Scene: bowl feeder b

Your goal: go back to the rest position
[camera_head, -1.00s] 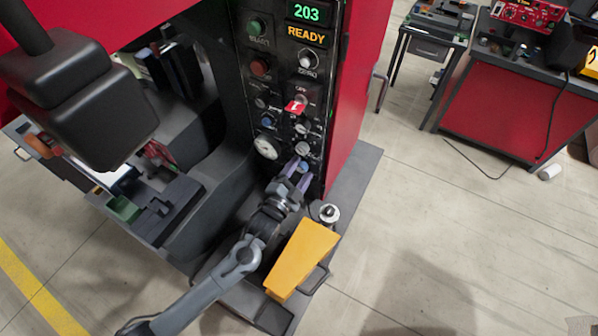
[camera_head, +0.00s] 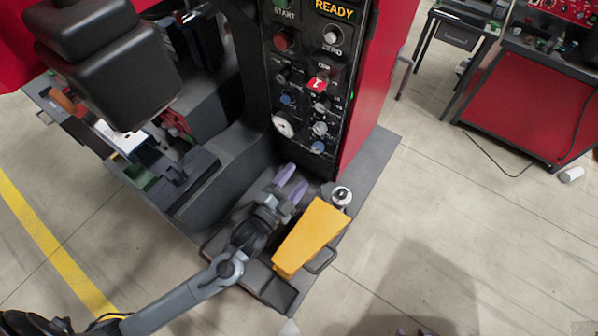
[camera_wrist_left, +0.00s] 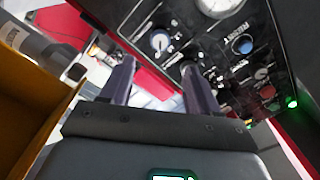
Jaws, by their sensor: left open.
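My left gripper (camera_head: 292,180) is open, with its two purple fingers apart and nothing between them. It is in front of and below the black control panel (camera_head: 301,88), apart from it, and left of the yellow hopper (camera_head: 309,236). My right gripper does not show.
The yellow hopper stands close beside my left gripper; its wall also shows in the left wrist view (camera_wrist_left: 30,110). A round metal part (camera_head: 341,196) is behind it. A red bench (camera_head: 530,95) stands at the upper right. Open floor (camera_head: 440,220) lies to the right.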

